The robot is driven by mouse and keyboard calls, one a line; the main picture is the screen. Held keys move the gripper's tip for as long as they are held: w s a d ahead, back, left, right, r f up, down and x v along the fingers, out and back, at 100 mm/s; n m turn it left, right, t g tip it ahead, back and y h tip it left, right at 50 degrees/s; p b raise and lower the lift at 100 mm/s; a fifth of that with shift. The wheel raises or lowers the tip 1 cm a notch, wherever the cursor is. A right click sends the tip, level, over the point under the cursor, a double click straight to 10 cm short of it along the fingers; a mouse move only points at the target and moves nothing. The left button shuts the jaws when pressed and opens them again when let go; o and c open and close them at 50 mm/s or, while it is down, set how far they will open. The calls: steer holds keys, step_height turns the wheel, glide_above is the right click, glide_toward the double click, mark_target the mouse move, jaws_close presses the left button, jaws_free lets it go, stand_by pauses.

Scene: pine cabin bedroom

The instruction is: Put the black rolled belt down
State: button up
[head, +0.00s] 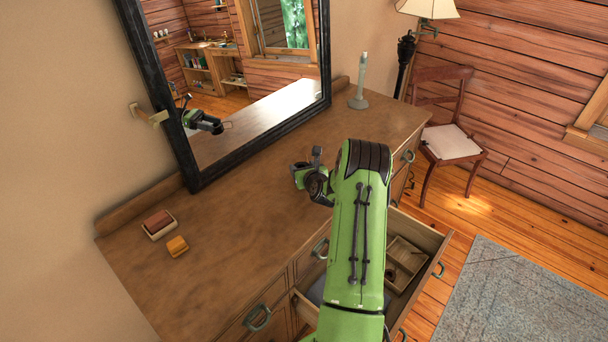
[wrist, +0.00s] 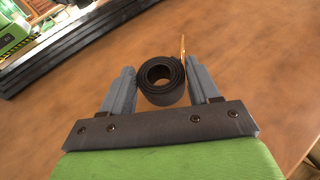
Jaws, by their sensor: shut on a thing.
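The black rolled belt (wrist: 163,92) shows in the wrist view as a coil with a gold-coloured buckle edge at its right side. My gripper (wrist: 160,88) is shut on it, with one grey finger on each side of the coil. The wooden dresser top (wrist: 240,50) lies behind and below the belt; I cannot tell whether the belt touches it.
A dark-framed mirror (head: 172,115) stands at the dresser's back. A candle holder (head: 359,90) stands at the far right end. A small box (head: 159,227) and a yellow-orange block (head: 177,246) are at the left. A drawer (head: 436,252) is open in front. The dresser's middle is bare.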

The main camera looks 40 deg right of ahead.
steer(key=shift+f, duration=1.5)
steer(key=o, duration=1.2)
steer(key=shift+f, duration=0.15)
steer(key=shift+c, duration=0.2)
